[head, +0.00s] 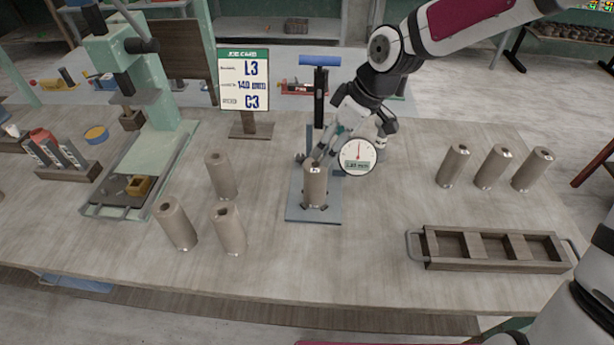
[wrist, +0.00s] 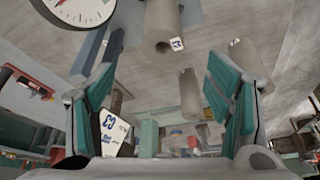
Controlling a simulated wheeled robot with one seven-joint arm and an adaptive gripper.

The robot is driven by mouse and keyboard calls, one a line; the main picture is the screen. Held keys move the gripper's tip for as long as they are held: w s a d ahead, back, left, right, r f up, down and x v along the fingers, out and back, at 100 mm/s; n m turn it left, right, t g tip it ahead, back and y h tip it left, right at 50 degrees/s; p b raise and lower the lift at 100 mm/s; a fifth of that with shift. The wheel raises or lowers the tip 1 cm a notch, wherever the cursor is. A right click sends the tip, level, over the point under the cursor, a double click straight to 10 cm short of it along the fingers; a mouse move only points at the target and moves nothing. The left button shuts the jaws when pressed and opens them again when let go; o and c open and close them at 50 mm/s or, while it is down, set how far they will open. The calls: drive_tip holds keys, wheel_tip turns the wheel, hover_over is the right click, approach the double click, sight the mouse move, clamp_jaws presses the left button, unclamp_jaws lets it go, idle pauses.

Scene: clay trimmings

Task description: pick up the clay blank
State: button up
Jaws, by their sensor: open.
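A brown clay blank (head: 315,186) stands upright on the grey-blue plate (head: 299,213) of a gauge stand, with a small white label near its top. In the wrist view a labelled clay blank (wrist: 161,28) shows at the top, beyond and above the space between the fingers. My gripper (head: 328,148) is just behind and above the blank on the stand, partly hidden by the dial. The wrist view shows its teal fingers (wrist: 160,85) spread wide with nothing held between them. Whether a finger touches the blank cannot be told.
A round dial (head: 358,157) sits close right of the blank. Three blanks (head: 228,229) stand to the left, three more (head: 497,166) to the right. A wooden tray (head: 425,246) with empty compartments lies front right. A job card (head: 243,80) and green press (head: 120,60) stand behind left.

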sight(316, 164)
drive_tip(key=b+x, duration=0.1)
drive_tip(key=x, duration=0.7)
drive_tip(key=shift+f, duration=0.25)
drive_tip(key=shift+s+x, duration=0.15)
drive_tip(key=shift+x, duration=1.15)
drive_tip(key=shift+s+x, duration=0.15)
drive_tip(key=shift+x, duration=1.2)
clamp_jaws()
